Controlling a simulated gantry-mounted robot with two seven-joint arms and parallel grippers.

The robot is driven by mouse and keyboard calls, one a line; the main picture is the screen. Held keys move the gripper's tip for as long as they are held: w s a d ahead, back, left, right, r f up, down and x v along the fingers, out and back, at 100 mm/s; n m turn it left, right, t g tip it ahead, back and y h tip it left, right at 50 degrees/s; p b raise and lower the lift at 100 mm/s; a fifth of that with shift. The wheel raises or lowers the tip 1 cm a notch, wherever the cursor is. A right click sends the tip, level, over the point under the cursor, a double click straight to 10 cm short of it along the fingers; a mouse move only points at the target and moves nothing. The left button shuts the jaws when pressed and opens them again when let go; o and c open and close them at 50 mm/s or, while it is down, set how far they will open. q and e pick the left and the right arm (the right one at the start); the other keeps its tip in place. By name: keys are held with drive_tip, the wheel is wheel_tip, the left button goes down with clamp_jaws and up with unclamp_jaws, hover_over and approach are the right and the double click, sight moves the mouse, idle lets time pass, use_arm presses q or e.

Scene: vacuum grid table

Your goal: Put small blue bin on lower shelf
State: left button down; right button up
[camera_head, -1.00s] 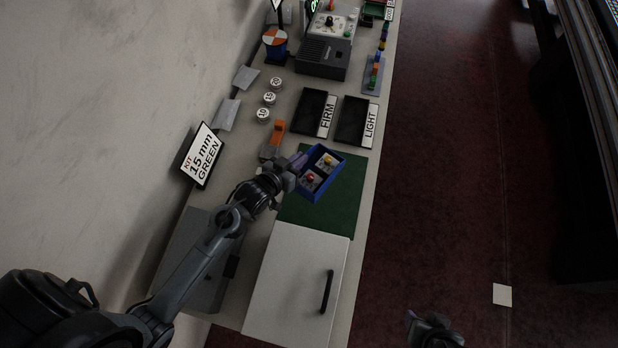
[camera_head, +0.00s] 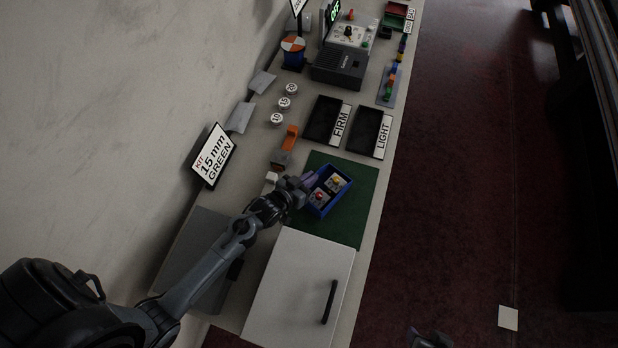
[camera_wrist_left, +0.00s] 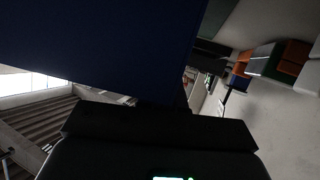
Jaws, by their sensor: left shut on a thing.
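The small blue bin (camera_head: 342,196) is over the green mat (camera_head: 345,228) in the head view, with a red-topped piece and a yellow-topped piece inside. My left gripper (camera_head: 305,184) is shut on the bin's left wall. In the left wrist view the bin's dark blue side (camera_wrist_left: 100,40) fills the upper left. I cannot tell whether the bin touches the mat. My right gripper (camera_head: 428,338) shows only in part at the bottom edge, and its fingers are unclear. No lower shelf can be made out.
A white panel with a dark handle (camera_head: 300,285) lies nearer than the mat. Black trays marked FIRM (camera_head: 322,122) and LIGHT (camera_head: 364,132) stand beyond it. An orange-handled item (camera_head: 287,143) and a kit sign (camera_head: 212,157) are at left. Red floor lies to the right.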

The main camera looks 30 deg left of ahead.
use_arm(q)
drive_tip(key=c, duration=1.3)
unclamp_jaws()
drive_tip(key=shift+f, duration=0.1)
drive_tip(key=shift+o, duration=0.2)
drive_tip(key=v, duration=1.2)
